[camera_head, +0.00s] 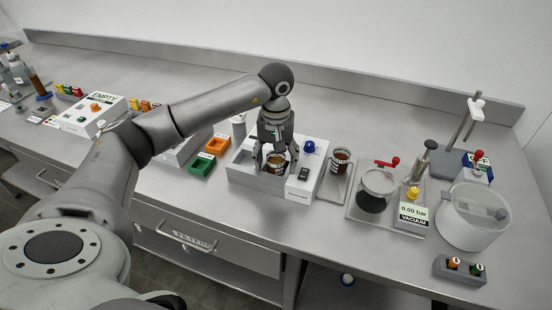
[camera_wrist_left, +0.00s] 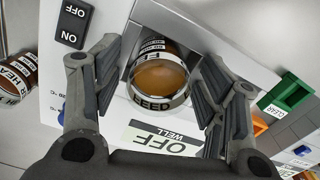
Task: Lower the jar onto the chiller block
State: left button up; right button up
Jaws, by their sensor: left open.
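The jar (camera_head: 276,163) of brown liquid has a white band, which reads "FEED" in the left wrist view (camera_wrist_left: 158,80). It stands upright in the recess of the grey-white chiller block (camera_head: 246,178). Its base is hidden, so I cannot tell how it rests. The block's OFF display marked "WELL" shows in the left wrist view (camera_wrist_left: 160,140). My left gripper (camera_head: 277,152) points down over the jar, with its fingers open on either side. In the left wrist view gaps show between the fingers and the jar. My right gripper is not in view.
A second brown jar (camera_head: 340,160) stands on a plate right of the block. A blue knob (camera_head: 309,147) rises beside the recess. Orange (camera_head: 216,145) and green (camera_head: 202,164) trays lie left. A vacuum unit (camera_head: 411,215) and a white tank (camera_head: 470,220) stand farther right.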

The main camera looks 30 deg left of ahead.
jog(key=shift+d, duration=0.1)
pick_arm(q)
jog(key=shift+r, duration=0.1)
notch_tip(320, 180, up, 12)
dwell(0.4)
dwell(0.4)
